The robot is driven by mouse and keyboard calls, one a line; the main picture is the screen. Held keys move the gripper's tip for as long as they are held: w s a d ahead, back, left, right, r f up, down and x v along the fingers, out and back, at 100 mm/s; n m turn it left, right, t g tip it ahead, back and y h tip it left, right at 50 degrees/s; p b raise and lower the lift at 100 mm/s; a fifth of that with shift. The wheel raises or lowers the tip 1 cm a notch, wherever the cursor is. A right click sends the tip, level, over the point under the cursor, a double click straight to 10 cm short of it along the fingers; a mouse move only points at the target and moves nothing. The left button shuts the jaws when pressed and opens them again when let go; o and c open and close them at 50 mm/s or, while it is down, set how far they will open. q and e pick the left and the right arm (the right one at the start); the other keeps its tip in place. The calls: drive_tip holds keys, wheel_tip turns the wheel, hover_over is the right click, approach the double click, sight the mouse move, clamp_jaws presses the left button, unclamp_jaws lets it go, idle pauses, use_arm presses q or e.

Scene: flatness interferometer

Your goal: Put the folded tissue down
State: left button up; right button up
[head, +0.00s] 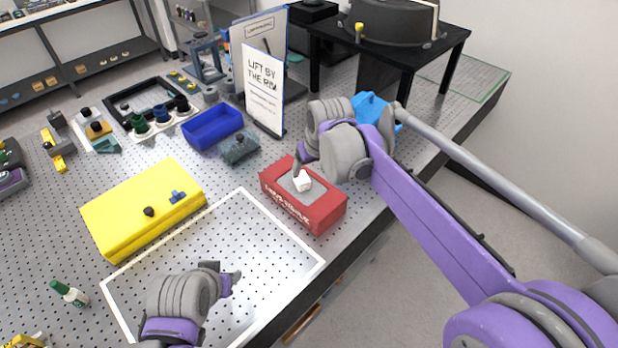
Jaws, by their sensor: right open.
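A small white tissue (303,184) shows on the grey top panel of a red box (318,214). It looks folded, but it is too small to see its folds. My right gripper (302,167) is open, with its fingers close above and behind the tissue. I cannot tell whether a finger touches it. My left gripper (224,275) is low in the picture, over the white-framed area of the table and apart from the tissue. Its finger gap is not clear.
A yellow case (125,222) lies left of the white-outlined area (262,282). A blue bin (212,127), a grey part (240,148) and an upright sign (263,92) stand behind the red box. The table's front edge runs close to the box. The outlined area is mostly clear.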

drive_tip(key=s+d+m+t, duration=0.1)
drive_tip(key=s+d+m, duration=0.1)
drive_tip(key=s+d, duration=0.9)
drive_tip(key=s+d+f+m+h, duration=0.1)
drive_tip(key=s+d+f, duration=0.2)
drive_tip(key=s, duration=0.4)
drive_tip(key=s+d+f+m+t, duration=0.1)
drive_tip(key=s+d+f, duration=0.2)
drive_tip(key=s, duration=0.4)
drive_tip(key=shift+f+h, duration=0.4)
drive_tip(key=shift+f, duration=0.45)
drive_tip(key=shift+c, duration=0.3)
